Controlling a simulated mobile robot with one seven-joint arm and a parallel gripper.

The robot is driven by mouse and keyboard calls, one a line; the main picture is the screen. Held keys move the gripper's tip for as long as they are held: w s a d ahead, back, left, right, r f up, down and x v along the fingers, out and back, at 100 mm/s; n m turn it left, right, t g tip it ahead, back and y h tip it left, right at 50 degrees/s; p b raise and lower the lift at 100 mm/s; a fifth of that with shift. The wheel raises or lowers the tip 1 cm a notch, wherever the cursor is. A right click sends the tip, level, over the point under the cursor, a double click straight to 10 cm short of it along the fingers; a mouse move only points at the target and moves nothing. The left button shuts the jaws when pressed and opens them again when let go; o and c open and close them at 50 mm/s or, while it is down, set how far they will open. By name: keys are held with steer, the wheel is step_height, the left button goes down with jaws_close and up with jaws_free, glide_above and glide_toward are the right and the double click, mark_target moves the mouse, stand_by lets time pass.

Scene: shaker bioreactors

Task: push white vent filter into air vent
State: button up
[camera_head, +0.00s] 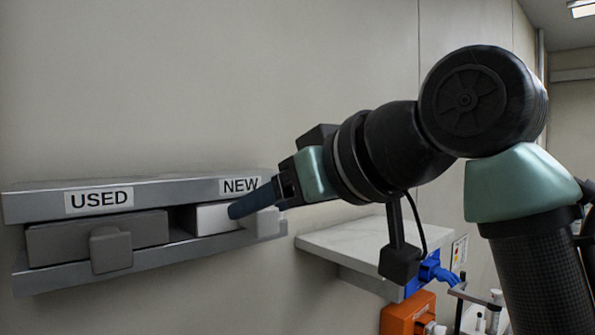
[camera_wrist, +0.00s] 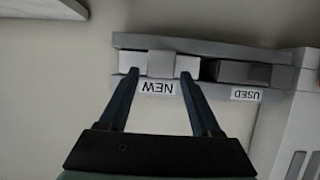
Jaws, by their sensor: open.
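The white vent filter (camera_head: 213,219) sits in the right bay of the grey wall vent (camera_head: 195,186), under the NEW label. Its pale handle block (camera_head: 264,223) sticks out toward my gripper. In the wrist view the handle (camera_wrist: 161,64) shows between the two fingertips. My gripper (camera_head: 238,210) is open, with its blue fingers one on each side of the handle. In the wrist view, visible gaps separate the handle from the fingers of my gripper (camera_wrist: 158,75). I cannot tell how deep the filter sits in the bay.
A dark grey filter (camera_head: 75,240) with its own handle (camera_head: 111,250) fills the left bay under the USED label. A pale shelf (camera_head: 350,243) juts from the wall at the right, below my arm. Orange (camera_head: 405,315) and blue (camera_head: 428,272) equipment stands beneath it.

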steer(key=shift+x, duration=1)
jaws_close()
steer(key=shift+s+d, duration=0.15)
steer(key=shift+s, duration=0.05)
steer(key=shift+s+d, duration=0.3)
steer(key=shift+s, duration=0.1)
steer(key=shift+s+d, duration=0.2)
steer(key=shift+s, duration=0.1)
steer(key=shift+s+d, duration=0.25)
steer(key=shift+s, duration=0.05)
